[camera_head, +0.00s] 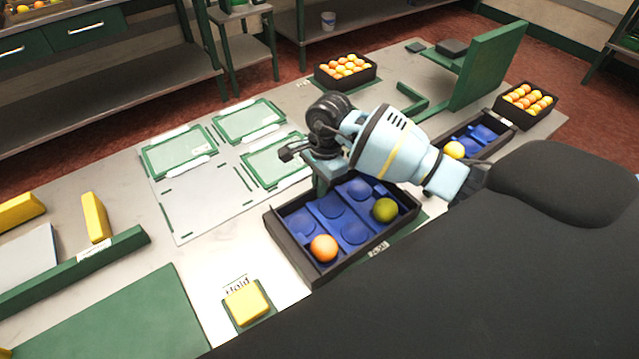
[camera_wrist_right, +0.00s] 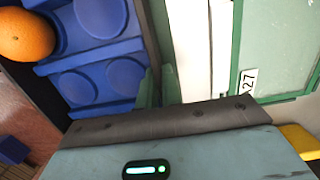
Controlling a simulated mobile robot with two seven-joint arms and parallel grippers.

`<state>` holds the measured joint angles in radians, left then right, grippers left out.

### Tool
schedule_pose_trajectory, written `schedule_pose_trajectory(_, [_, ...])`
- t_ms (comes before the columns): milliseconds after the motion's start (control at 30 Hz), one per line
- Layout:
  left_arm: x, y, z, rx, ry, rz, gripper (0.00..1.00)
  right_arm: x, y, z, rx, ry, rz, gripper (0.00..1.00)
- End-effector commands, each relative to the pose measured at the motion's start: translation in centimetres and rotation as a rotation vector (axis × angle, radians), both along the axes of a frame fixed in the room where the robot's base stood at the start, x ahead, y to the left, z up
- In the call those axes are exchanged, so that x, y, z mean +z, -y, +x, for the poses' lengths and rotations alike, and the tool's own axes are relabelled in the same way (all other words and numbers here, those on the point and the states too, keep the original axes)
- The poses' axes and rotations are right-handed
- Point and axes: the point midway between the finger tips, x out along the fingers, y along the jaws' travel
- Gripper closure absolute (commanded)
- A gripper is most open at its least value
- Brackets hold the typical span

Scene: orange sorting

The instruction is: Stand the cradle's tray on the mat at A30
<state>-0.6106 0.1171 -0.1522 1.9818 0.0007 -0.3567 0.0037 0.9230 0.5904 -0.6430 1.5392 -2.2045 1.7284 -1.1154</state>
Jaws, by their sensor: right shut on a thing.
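A black tray (camera_head: 300,262) with a blue cupped insert (camera_head: 325,208) lies at the middle front of the table. It holds an orange (camera_head: 323,248) and a green fruit (camera_head: 384,210); several cups are empty. My right gripper (camera_head: 321,186) is shut on the tray's far wall, and its fingers show at the tray's edge in the right wrist view (camera_wrist_right: 158,86). A green mat edge (camera_head: 408,243) shows beside the tray. I cannot tell whether the tray touches it. No A30 label is readable. My left gripper is not in view.
Empty green-framed mats (camera_head: 180,152) lie beyond the tray; one label reads 27 in the wrist view (camera_wrist_right: 248,82). A yellow block (camera_head: 246,304) sits by a "Hold" label. A second blue-lined tray (camera_head: 483,134), fruit crates (camera_head: 345,71) and an upright green panel (camera_head: 488,68) stand at right.

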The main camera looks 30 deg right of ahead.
Motion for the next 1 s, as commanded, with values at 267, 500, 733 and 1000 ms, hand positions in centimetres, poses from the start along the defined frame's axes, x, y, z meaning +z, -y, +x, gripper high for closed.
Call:
schedule_pose_trajectory(267, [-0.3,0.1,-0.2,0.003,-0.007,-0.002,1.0,-0.2,0.0,0.0,0.0,0.0,0.0,1.0])
schedule_pose_trajectory(500, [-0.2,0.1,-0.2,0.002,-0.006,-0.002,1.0,-0.2,0.0,0.0,0.0,0.001,0.0,0.72])
schedule_pose_trajectory(733, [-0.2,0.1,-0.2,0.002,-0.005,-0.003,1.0,-0.1,0.0,0.0,0.0,0.001,0.0,0.72])
schedule_pose_trajectory(1000, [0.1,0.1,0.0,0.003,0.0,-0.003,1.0,2.7,0.3,0.2,0.0,0.006,-0.001,0.72])
